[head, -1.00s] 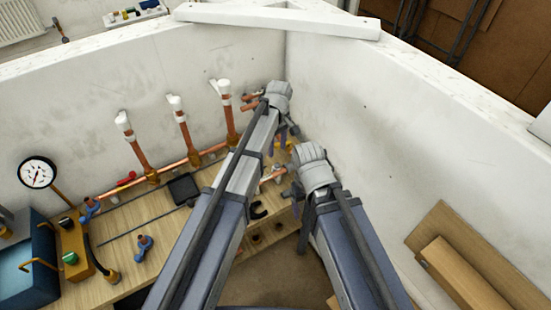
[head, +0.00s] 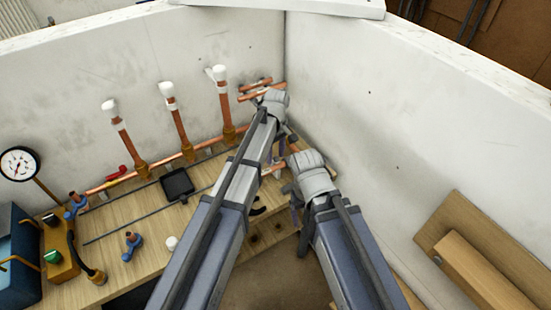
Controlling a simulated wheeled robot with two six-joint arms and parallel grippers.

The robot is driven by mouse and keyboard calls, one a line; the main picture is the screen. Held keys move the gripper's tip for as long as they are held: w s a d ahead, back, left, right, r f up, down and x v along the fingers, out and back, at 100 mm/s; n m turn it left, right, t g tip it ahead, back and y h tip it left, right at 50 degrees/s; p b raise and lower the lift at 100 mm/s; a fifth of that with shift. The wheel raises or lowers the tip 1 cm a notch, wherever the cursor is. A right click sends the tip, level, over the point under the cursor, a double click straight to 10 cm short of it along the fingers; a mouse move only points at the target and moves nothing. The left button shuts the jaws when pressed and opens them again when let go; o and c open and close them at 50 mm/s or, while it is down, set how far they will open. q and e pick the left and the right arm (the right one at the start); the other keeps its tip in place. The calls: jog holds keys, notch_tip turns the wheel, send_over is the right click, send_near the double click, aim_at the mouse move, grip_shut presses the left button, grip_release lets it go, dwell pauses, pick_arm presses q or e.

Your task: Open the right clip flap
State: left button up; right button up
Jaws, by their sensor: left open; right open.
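The right clip flap cannot be made out; my arms cover part of the bench near the wall corner. A row of upright copper pipes with white tops, including the right one (head: 225,100), stands along the left wall. Short copper pipe ends (head: 254,85) stick out near the corner, just beside my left wrist. My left gripper (head: 277,146) is open and points down by the corner, its fingers partly hidden. My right gripper (head: 293,198) is open, lower and to the right, its fingers mostly hidden by its wrist. A copper stub (head: 274,170) shows between the two grippers.
The wooden bench (head: 136,214) carries a black square tray (head: 177,184), a blue valve (head: 132,246), a white cap (head: 171,243) and a dark rod. A pressure gauge (head: 19,163) stands at left. White walls close off the corner; wooden boards (head: 480,265) are at right.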

pick_arm(q)
grip_shut()
dwell(0.4)
